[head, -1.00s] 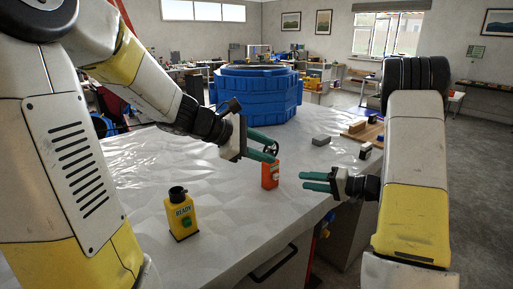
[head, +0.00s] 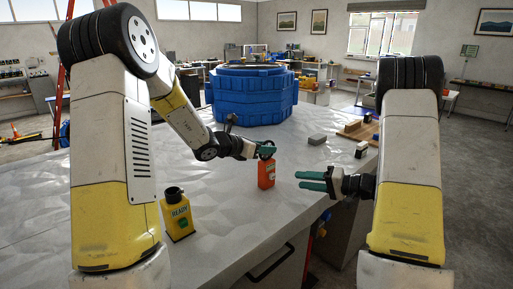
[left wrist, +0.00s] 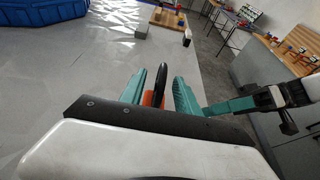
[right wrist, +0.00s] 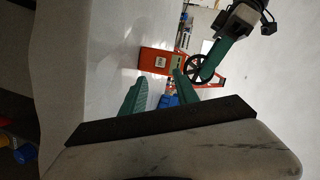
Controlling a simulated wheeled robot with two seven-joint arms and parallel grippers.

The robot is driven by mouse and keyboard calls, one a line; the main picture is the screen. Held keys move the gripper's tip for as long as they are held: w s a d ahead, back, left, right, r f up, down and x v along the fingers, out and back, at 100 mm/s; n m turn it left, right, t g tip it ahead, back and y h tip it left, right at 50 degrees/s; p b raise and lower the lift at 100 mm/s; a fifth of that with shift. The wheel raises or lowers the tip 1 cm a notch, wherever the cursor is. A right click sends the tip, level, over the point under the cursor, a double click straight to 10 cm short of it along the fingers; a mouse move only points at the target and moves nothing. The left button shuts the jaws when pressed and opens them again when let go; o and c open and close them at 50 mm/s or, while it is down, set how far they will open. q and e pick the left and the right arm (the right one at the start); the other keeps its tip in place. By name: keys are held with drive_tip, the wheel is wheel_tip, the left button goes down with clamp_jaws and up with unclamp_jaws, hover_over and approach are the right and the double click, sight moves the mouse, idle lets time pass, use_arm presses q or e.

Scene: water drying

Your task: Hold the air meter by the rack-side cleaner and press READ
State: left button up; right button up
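An orange-red air meter (head: 266,175) with a black wheel on top stands upright near the table's right edge. The right wrist view shows its body (right wrist: 156,61), with a white square and a small greenish panel. Any READ lettering is too small to read. My left gripper (head: 264,152) is at the meter's top. In the left wrist view its teal fingers (left wrist: 160,92) stand apart, with the wheel and some orange between them and a gap on the right. My right gripper (head: 316,181) is open and empty, right of the meter. A yellow bottle (head: 178,217) marked READY stands front left.
A large blue tub (head: 252,96) stands at the back of the white table (head: 235,215). A grey block (head: 317,140), a small black-and-white item (head: 361,149) and a wooden board (head: 366,130) with blocks lie back right. The table between bottle and meter is clear.

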use_arm(q)
drive_tip(key=shift+w+d+f, duration=0.25)
drive_tip(key=shift+w+d, duration=0.25)
clamp_jaws()
use_arm(e)
clamp_jaws()
idle(1.4)
